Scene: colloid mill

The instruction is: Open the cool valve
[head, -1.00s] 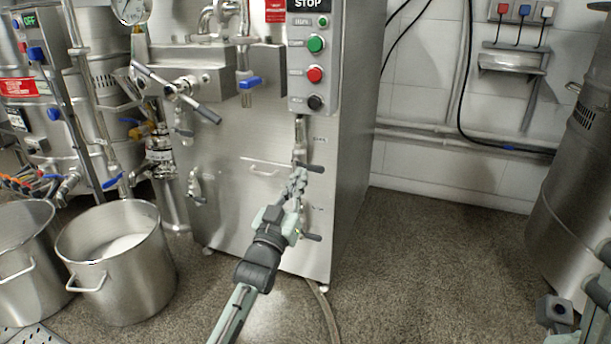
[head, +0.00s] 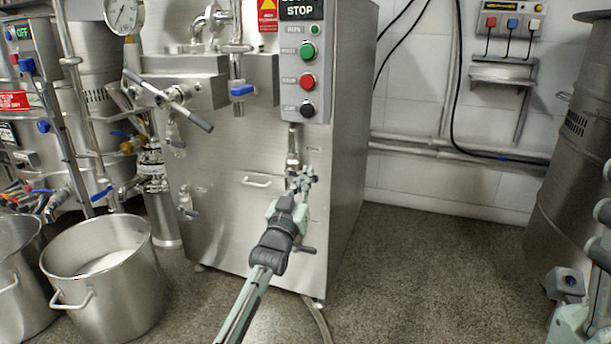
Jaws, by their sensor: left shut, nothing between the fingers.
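A steel valve pipe (head: 293,139) comes out of the machine's front below the button panel. Its lower end and any lever there are hidden behind my left gripper (head: 304,176). A second valve with a dark handle (head: 304,249) sits lower on the same front. I cannot read the small labels beside them, so I cannot tell which is the cool valve. My left gripper is shut and empty, right at the upper valve. Whether it touches the valve is unclear.
The button panel (head: 306,75) overhangs the upper valve. A long-handled crossbar (head: 177,97) and a blue-handled valve (head: 241,91) are to the left. Steel pots (head: 150,285) stand at lower left, a steel drum (head: 560,180) at right. Floor right of the machine is clear.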

